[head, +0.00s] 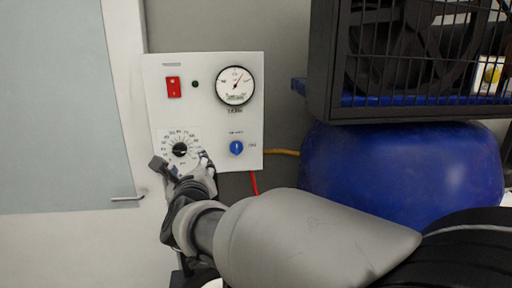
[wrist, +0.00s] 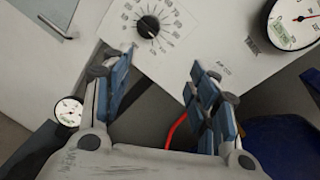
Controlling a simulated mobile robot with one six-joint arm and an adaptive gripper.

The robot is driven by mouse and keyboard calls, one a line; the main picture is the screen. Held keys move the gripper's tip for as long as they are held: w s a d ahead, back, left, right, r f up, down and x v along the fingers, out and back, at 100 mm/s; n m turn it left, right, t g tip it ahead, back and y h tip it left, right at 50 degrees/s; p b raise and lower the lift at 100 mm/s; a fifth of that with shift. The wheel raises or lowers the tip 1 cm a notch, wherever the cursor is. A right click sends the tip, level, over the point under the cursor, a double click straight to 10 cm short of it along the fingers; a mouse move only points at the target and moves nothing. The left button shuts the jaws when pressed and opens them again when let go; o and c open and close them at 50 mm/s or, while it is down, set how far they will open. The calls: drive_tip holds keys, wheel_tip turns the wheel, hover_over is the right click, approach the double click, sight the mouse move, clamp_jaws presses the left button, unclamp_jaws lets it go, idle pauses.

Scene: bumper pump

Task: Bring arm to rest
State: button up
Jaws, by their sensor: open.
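My gripper (head: 182,168) is in front of the lower left of a white control panel (head: 213,72), close below a black dial knob (head: 180,149). In the wrist view my gripper (wrist: 160,88) has its two blue-padded fingers spread wide with nothing between them. The knob (wrist: 148,26) shows beyond the fingertips, apart from them, with its numbered scale around it. In the head view my arm reaches in from the lower right and hides the area below the panel.
The panel carries a red switch (head: 173,87), a round gauge (head: 235,85) and a blue knob (head: 237,147). A blue tank (head: 400,170) stands to the right under a black fan guard (head: 420,60). A red hose (head: 254,183) runs below the panel. A door handle (head: 127,198) is at left.

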drive_tip(key=s+d+f+n+g, duration=0.2)
drive_tip(key=s+d+n, duration=0.3)
drive_tip(key=d+n, duration=0.3)
drive_tip(key=s+d+f+n+g, duration=0.25)
drive_tip(key=s+d+n, duration=0.35)
drive_tip(key=d, duration=0.3)
drive_tip(key=s+d+f+n+g+h, duration=0.2)
drive_tip(key=s+d+f+n, duration=0.3)
drive_tip(key=s+d, duration=0.4)
drive_tip(key=s+d+f+n+g+h, duration=0.3)
drive_tip(key=s+d+n, duration=0.4)
drive_tip(key=s, duration=0.6)
wheel_tip(320, 180, down, 3)
drive_tip(key=shift+s+d+r+n+g+h, duration=0.15)
drive_tip(key=shift+d+n+g+h, duration=0.2)
drive_tip(key=shift+d+g, duration=0.5)
drive_tip(key=shift+c, duration=0.3)
